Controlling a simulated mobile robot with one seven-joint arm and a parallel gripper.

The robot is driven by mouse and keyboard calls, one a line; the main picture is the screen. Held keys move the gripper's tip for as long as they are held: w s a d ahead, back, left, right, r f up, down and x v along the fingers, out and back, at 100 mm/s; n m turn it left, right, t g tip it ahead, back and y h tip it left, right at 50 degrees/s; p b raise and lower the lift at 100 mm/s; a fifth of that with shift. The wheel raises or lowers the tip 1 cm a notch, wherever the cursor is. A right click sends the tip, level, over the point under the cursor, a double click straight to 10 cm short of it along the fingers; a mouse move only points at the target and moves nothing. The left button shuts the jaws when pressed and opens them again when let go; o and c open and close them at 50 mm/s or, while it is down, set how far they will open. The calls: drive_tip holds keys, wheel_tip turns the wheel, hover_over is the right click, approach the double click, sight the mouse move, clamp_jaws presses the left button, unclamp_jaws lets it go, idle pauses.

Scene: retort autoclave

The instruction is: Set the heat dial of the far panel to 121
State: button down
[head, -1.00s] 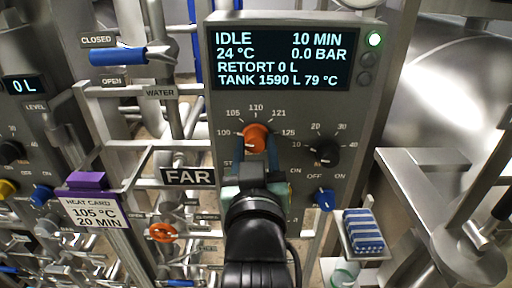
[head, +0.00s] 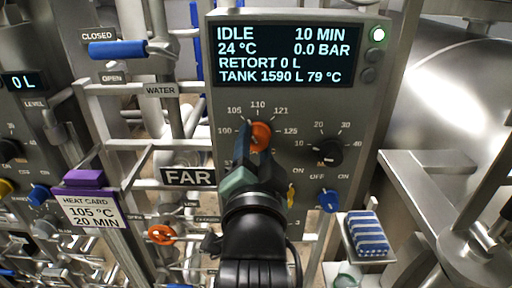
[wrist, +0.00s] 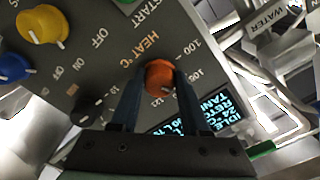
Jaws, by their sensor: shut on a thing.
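The orange heat dial (head: 261,134) is on the grey far panel (head: 226,100), under the display, inside a printed scale from 100 to 125 with 121 at upper right. My gripper (head: 252,150) is shut on the dial, with blue fingers on either side of it. In the wrist view the dial (wrist: 160,74) sits between the two fingertips (wrist: 156,84). A pale mark shows on its edge there, but its exact setting is hard to read. The display (head: 284,55) reads IDLE, 24 °C, 10 MIN, 0.0 BAR.
A black dial (head: 329,152) and a blue knob (head: 329,200) are close on the right. The FAR label (head: 188,177) is at left. A purple-topped heat card (head: 88,207) reads 105 °C, 20 MIN. Pipes and a blue-handled valve (head: 117,49) stand left.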

drive_tip(key=m+b, duration=0.1)
drive_tip(key=m, duration=0.2)
drive_tip(key=shift+m, duration=0.4)
drive_tip(key=m+b, duration=0.1)
drive_tip(key=m, duration=0.2)
drive_tip(key=shift+m, duration=0.3)
drive_tip(key=m+b, duration=0.1)
drive_tip(key=m, duration=0.2)
drive_tip(key=shift+a+r+m, duration=0.1)
drive_tip(key=shift+m, duration=0.2)
drive_tip(key=shift+r+m+b, duration=0.1)
drive_tip(key=shift+m+b, duration=0.55)
drive_tip(key=shift+m, duration=1.15)
drive_tip(key=shift+c, duration=1.9)
unclamp_jaws()
